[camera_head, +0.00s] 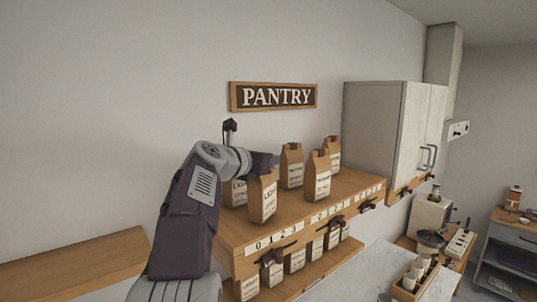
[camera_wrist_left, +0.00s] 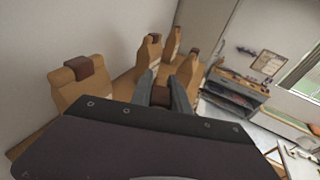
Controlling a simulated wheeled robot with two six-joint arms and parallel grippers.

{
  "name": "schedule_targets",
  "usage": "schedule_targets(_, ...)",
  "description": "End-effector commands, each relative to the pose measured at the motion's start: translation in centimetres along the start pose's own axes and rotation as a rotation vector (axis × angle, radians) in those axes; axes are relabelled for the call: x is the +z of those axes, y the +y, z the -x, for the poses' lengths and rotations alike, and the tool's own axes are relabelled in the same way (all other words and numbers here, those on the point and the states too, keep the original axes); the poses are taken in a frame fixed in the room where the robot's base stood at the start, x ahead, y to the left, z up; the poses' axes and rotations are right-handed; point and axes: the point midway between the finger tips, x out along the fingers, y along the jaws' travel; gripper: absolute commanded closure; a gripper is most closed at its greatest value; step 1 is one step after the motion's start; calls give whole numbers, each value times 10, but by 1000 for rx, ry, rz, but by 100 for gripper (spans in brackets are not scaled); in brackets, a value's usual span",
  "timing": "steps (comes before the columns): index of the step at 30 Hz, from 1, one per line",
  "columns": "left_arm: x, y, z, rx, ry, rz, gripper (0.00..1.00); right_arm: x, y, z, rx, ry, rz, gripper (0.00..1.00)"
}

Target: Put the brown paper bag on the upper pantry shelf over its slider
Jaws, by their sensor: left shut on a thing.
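My left gripper (camera_head: 268,168) is at the top of a brown paper bag (camera_head: 262,200) with a white label, at the front left of the upper pantry shelf (camera_head: 232,228). It is shut on this bag; the left wrist view shows a dark brown piece (camera_wrist_left: 160,97) between the fingers (camera_wrist_left: 165,88). The bag looks upright, above the left slider (camera_head: 272,257) on the shelf's front edge. I cannot tell whether its base touches the shelf. In the left wrist view my gripper body hides most of it. My right gripper is not in view.
Other paper bags stand on the upper shelf: one (camera_head: 235,192) close behind the held bag, others (camera_head: 291,166) (camera_head: 318,176) (camera_head: 333,153) to the right. Several more bags (camera_head: 295,260) stand on the lower shelf. A grey cabinet (camera_head: 375,130) closes off the right end.

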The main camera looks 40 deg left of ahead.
Motion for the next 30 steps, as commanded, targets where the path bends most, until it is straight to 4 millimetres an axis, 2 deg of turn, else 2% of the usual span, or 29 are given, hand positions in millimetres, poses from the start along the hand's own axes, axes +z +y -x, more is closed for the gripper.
schedule_targets(11, 0, 0, 0, 0, -2, 0, 100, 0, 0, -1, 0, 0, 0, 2)
schedule_targets(28, -11, 0, -2, 0, -2, 0, 100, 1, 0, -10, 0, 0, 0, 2)
schedule_targets(29, -11, 0, -2, 0, -2, 0, 76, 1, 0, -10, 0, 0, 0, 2)
schedule_targets(30, -10, 0, -2, 0, -2, 0, 64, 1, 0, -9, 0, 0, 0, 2)
